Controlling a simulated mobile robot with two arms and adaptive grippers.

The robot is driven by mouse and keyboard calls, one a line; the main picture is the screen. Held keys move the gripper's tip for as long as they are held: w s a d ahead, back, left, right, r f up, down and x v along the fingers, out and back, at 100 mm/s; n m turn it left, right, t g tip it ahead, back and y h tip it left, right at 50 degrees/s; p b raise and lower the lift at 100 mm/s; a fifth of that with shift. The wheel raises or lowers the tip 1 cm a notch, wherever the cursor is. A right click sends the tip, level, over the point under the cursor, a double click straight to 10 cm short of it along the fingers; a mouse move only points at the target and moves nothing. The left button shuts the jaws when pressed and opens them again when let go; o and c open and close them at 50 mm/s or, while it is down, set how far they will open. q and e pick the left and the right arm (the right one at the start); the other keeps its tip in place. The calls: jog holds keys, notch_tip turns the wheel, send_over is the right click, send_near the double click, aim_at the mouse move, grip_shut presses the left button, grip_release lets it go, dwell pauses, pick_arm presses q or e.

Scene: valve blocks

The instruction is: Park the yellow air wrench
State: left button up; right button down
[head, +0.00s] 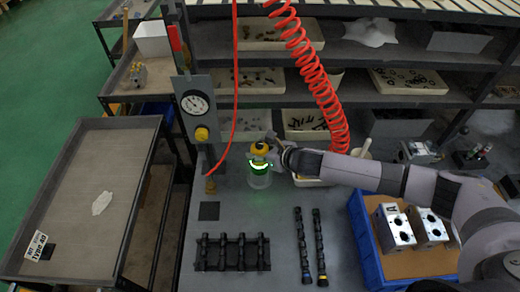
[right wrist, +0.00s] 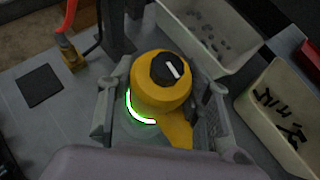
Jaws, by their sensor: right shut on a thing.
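The yellow air wrench (head: 260,148) has a rounded yellow head with a black knob on top; it also shows in the right wrist view (right wrist: 160,92). My right gripper (right wrist: 158,112) has a finger on either side of it and is shut on it. The wrench stands about upright at a pale, see-through cup-like holder (head: 259,180) on the bench. A lit green ring shows just below the yellow head. How deep the wrench sits in the holder is hidden. My left gripper is not in view.
A gauge panel (head: 197,106) on a post and a red hose stand left of the wrench. A red coiled hose (head: 318,75) hangs behind it. A black square pad (head: 209,211), black rack (head: 232,252) and blue tray (head: 367,243) with metal blocks are in front.

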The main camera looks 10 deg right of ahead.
jog(key=shift+w+a+r, duration=0.1)
jog(key=shift+r, duration=0.1)
jog(key=c, duration=1.2)
grip_release()
jog(key=shift+c, duration=0.2)
jog(key=o, duration=0.4)
jog(key=shift+o, duration=0.5)
jog(key=shift+f, duration=0.1)
jog(key=shift+s+f, duration=0.25)
jog(key=shift+f, duration=0.1)
jog(key=v, duration=1.2)
jog(key=shift+r, duration=0.25)
jog(key=shift+w, duration=0.1)
